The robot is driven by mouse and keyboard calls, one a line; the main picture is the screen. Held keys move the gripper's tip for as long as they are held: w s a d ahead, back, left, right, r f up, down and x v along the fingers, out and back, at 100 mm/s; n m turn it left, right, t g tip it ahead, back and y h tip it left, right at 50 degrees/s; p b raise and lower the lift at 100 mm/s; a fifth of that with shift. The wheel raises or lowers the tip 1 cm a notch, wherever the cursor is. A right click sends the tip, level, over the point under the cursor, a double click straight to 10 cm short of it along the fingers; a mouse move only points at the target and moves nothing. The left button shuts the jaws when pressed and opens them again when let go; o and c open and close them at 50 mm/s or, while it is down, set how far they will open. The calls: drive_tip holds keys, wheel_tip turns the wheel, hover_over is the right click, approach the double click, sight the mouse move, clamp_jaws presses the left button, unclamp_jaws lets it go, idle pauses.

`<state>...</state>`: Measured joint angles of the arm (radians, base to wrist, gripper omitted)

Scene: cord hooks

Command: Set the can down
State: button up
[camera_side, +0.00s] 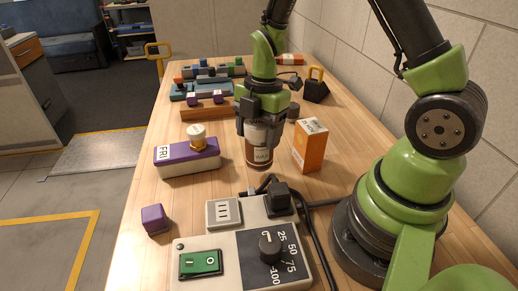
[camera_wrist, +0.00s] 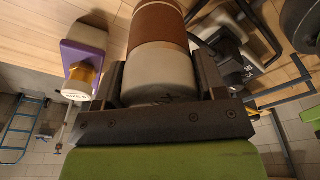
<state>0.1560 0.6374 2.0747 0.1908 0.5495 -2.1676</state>
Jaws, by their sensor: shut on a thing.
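The can (camera_side: 258,153) is brown with a pale label and hangs upright below my gripper (camera_side: 259,128) in the side view. My gripper is shut on its upper part, one finger on each side. In the wrist view the can (camera_wrist: 160,27) fills the upper middle, brown at the far part and grey nearer, between the dark fingers of my gripper (camera_wrist: 160,85). The can's base is close to the wooden table (camera_side: 225,190); I cannot tell whether it touches.
An orange-and-white box (camera_side: 310,145) stands just right of the can. A purple-topped box (camera_side: 187,157) with a small white-capped bottle (camera_side: 197,137) is left. A control panel (camera_side: 240,255) with a cord lies in front, beside a purple cube (camera_side: 155,219). Coloured blocks (camera_side: 208,85) crowd the back.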

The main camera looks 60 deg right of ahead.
sight(259, 148)
drive_tip(key=shift+f, duration=2)
drive_tip(key=shift+f, duration=0.15)
drive_tip(key=o, duration=1.1)
